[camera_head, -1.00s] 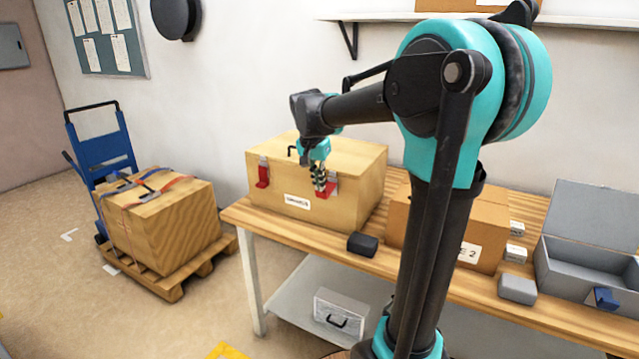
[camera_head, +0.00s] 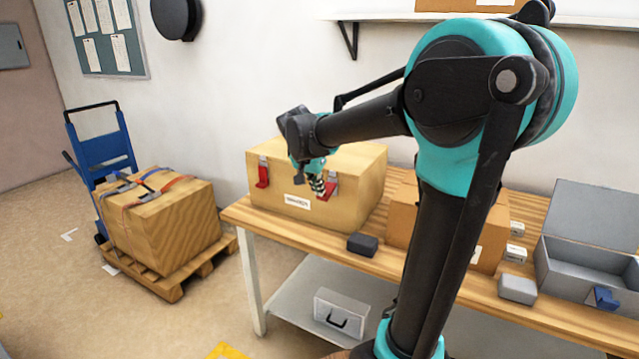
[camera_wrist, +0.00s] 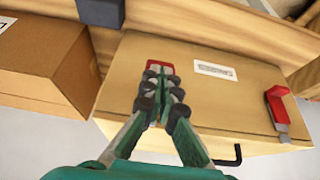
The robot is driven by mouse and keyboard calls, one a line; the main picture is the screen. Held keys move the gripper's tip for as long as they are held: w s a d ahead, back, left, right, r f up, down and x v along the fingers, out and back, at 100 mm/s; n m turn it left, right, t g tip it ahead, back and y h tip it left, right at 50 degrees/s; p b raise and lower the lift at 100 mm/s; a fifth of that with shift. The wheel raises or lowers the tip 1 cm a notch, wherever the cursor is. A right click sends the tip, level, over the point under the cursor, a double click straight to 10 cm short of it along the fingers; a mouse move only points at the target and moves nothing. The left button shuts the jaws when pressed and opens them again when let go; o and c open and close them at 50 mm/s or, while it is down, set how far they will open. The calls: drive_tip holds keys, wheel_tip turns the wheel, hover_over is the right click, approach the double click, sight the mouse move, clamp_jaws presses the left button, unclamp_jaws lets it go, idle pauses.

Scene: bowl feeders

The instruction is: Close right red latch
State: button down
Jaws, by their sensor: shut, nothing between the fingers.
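The wooden box (camera_head: 275,205) stands on the table with two red latches and a white label (camera_head: 297,201) on its front. The right red latch (camera_head: 331,189) is partly hidden behind my gripper (camera_head: 317,192). In the wrist view the red end of that latch (camera_wrist: 160,66) shows just beyond the tips of my gripper (camera_wrist: 160,77). My fingers are shut and empty, close to the latch; I cannot tell whether they touch it. The left red latch (camera_head: 262,175) is in full view, also at the right of the wrist view (camera_wrist: 277,102).
A dark small block (camera_head: 362,245) lies near the table's front edge. A cardboard box (camera_head: 400,225) stands right of the wooden box. A grey open case (camera_head: 585,265) is farther right. A black handle (camera_wrist: 228,160) sticks out from the wooden box.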

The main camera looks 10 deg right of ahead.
wheel_tip(320, 180, down, 7)
drive_tip(key=t+h, duration=0.4)
drive_tip(key=t, duration=0.1)
drive_tip(key=shift+w+d+r+t, duration=0.15)
drive_tip(key=shift+w+t, duration=0.05)
drive_tip(key=shift+t, duration=0.2)
drive_tip(key=shift+r, duration=0.15)
drive_tip(key=shift+r, duration=0.65)
